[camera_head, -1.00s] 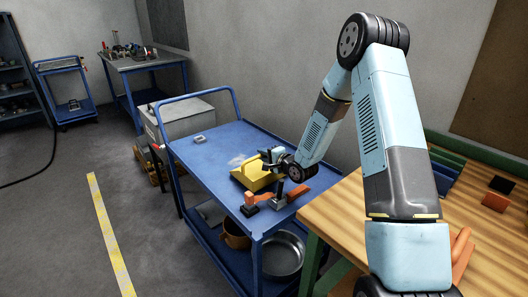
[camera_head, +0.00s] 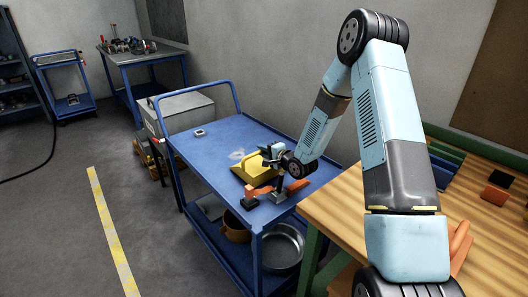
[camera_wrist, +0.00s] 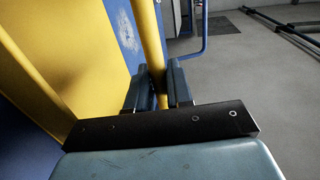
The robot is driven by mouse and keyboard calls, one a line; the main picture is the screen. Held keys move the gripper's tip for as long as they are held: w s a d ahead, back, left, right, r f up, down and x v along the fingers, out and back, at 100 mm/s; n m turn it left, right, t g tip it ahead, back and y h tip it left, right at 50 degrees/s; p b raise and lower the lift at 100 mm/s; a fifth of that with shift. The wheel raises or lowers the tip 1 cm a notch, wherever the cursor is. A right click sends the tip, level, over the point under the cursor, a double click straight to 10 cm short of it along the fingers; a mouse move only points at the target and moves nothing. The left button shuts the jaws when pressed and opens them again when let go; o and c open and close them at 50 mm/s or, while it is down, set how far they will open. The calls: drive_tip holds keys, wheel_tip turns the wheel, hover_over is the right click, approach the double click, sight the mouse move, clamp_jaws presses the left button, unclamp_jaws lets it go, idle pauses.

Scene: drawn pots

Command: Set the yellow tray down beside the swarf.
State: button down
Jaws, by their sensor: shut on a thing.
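The yellow tray (camera_head: 254,174) is at the middle of the blue cart's top (camera_head: 215,147). My gripper (camera_head: 270,156) is at its upper right side, shut on a yellow bar-like part of it. In the wrist view that part of the yellow tray (camera_wrist: 152,45) passes between the two jaws (camera_wrist: 160,88), and a wide yellow wall fills the left. The swarf (camera_head: 237,154) is a small pale grey patch on the cart top, just behind and left of the tray. The swarf also shows in the wrist view (camera_wrist: 127,30). I cannot tell whether the tray's underside touches the cart.
An orange and grey clamp-like tool (camera_head: 277,194) lies on the cart close in front of the tray. A small grey item (camera_head: 199,132) sits at the cart's far left. A wooden bench (camera_head: 345,215) stands at the right. The cart's left part is mostly clear.

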drive_tip(key=shift+f, duration=0.45)
drive_tip(key=c, duration=0.9)
unclamp_jaws()
drive_tip(key=shift+c, duration=0.2)
drive_tip(key=shift+s, duration=0.1)
